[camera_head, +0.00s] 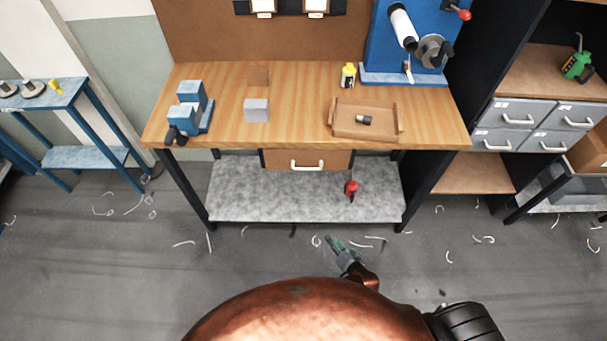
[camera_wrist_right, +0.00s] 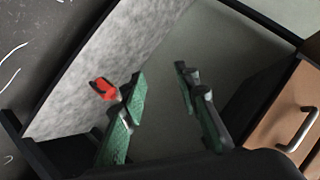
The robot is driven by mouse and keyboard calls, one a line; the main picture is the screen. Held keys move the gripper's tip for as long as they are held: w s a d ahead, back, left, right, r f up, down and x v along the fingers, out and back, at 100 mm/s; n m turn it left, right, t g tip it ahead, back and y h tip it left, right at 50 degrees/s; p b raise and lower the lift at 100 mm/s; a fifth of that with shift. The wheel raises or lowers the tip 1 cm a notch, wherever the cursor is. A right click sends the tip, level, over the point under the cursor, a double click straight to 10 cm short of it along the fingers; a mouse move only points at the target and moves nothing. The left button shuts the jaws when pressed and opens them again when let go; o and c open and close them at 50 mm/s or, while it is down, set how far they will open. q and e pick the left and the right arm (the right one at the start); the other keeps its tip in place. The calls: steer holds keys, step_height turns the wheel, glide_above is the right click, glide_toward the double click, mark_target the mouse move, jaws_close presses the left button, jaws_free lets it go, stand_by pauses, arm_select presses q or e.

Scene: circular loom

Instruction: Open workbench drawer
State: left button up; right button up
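The workbench drawer (camera_head: 285,160) is a brown front under the tabletop with a pale bar handle (camera_head: 306,166). It looks shut. My right gripper (camera_head: 333,240) is in front of the bench, below and to the right of the handle, apart from it. In the right wrist view, its two green fingers (camera_wrist_right: 160,105) are spread with nothing between them. The drawer front (camera_wrist_right: 285,110) and its handle (camera_wrist_right: 302,130) show at the right of that view, to the right of the fingers. My left gripper is not in view.
The wooden workbench (camera_head: 300,90) carries a blue vise (camera_head: 190,110), a grey block (camera_head: 256,110), a yellow bottle (camera_head: 348,76) and a tray (camera_head: 345,128). A red-topped object (camera_head: 351,188) stands on the grey lower shelf (camera_head: 240,190). White scraps lie on the floor.

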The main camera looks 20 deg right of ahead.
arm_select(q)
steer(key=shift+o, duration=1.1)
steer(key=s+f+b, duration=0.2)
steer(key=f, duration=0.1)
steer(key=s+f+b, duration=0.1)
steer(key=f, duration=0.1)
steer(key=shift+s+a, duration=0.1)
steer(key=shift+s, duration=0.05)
arm_select(e)
steer(key=w+a+r+m+t, duration=0.3)
steer(key=w+r+m+t, duration=0.1)
steer(key=w+r, duration=0.8)
steer(key=m+t+b, duration=0.2)
steer(key=m+t, duration=0.2)
glide_toward(307, 170)
steer(key=f+x, duration=0.1)
steer(key=x, duration=0.9)
steer(key=shift+r, duration=0.2)
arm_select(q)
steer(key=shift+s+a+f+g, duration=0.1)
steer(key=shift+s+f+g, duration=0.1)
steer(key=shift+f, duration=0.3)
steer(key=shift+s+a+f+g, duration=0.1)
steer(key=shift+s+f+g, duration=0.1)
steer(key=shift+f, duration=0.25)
arm_select(e)
steer(key=shift+w, duration=0.25)
steer(key=shift+c, duration=0.3)
